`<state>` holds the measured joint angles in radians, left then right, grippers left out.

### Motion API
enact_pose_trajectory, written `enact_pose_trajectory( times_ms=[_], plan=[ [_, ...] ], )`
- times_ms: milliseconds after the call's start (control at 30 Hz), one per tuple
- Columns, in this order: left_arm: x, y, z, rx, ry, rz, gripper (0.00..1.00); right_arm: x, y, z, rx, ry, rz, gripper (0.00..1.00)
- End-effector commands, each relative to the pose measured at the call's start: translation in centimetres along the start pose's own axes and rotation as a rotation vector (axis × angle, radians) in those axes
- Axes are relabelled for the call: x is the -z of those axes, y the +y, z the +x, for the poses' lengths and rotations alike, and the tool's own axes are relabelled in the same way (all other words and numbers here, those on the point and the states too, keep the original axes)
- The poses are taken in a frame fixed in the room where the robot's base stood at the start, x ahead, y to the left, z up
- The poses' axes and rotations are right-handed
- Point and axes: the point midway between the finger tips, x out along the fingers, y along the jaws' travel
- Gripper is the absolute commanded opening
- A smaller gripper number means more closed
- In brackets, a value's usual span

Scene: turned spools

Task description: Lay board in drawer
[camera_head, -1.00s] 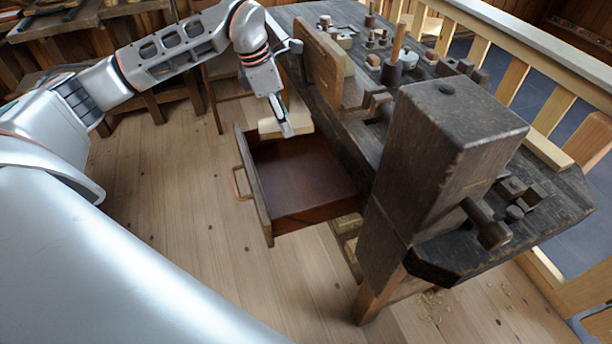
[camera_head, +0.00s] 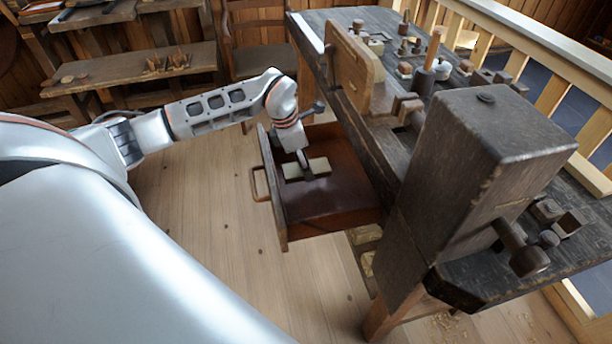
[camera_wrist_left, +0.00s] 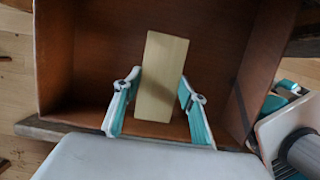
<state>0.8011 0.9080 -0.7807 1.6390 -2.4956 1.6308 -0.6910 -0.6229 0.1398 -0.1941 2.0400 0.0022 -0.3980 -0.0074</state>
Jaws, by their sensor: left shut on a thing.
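The board (camera_head: 319,166) is a small pale wooden block inside the outline of the open brown drawer (camera_head: 345,205). My left gripper (camera_head: 303,168) is shut on it from above. In the left wrist view the board (camera_wrist_left: 160,75) lies between the two teal-padded fingers of my left gripper (camera_wrist_left: 158,88), with the drawer floor and walls (camera_wrist_left: 95,60) around it. I cannot tell whether the board touches the drawer floor. A white and teal part, probably my right gripper (camera_wrist_left: 284,95), shows at the right edge there; its jaws are unclear.
The dark workbench (camera_head: 385,165) stands right of the drawer, with an upright board, pegs and spools on top. Its thick wooden post (camera_head: 470,170) rises near the drawer. A chair (camera_head: 255,60) and a shelf (camera_head: 140,70) stand behind. Floor left of the drawer is clear.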

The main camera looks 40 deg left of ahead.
Motion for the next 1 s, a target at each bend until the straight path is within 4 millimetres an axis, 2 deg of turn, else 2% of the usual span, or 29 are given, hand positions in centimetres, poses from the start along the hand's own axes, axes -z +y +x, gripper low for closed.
enact_pose_trajectory(
  times_ms=[133, 367, 767, 800, 833, 1000],
  plan=[
    [0.2, -0.1, 0.9, 0.001, 0.0, 0.0, 0.19, -0.2, 0.0, 0.1, 0.0, -0.002, -0.001, 0.4],
    [1.2, -0.1, 4.1, 0.004, 0.002, -0.001, 0.19, -1.1, -0.2, 0.3, 0.002, -0.015, -0.005, 0.4],
    [1.2, 0.0, 4.5, 0.0, 0.0, 0.001, 0.19, -0.9, -0.1, 0.3, 0.001, -0.012, -0.008, 0.4],
    [1.2, 0.0, 4.4, 0.0, 0.0, 0.001, 0.51, -0.9, 0.0, 0.3, 0.0, -0.011, -0.008, 0.4],
    [1.2, 0.0, 4.4, -0.001, -0.001, 0.001, 0.58, -0.9, 0.0, 0.3, 0.0, -0.011, -0.008, 0.4],
    [1.2, 0.0, 4.4, -0.001, 0.0, 0.001, 0.58, -0.8, 0.0, 0.3, 0.0, -0.01, -0.007, 0.4]
  ],
)
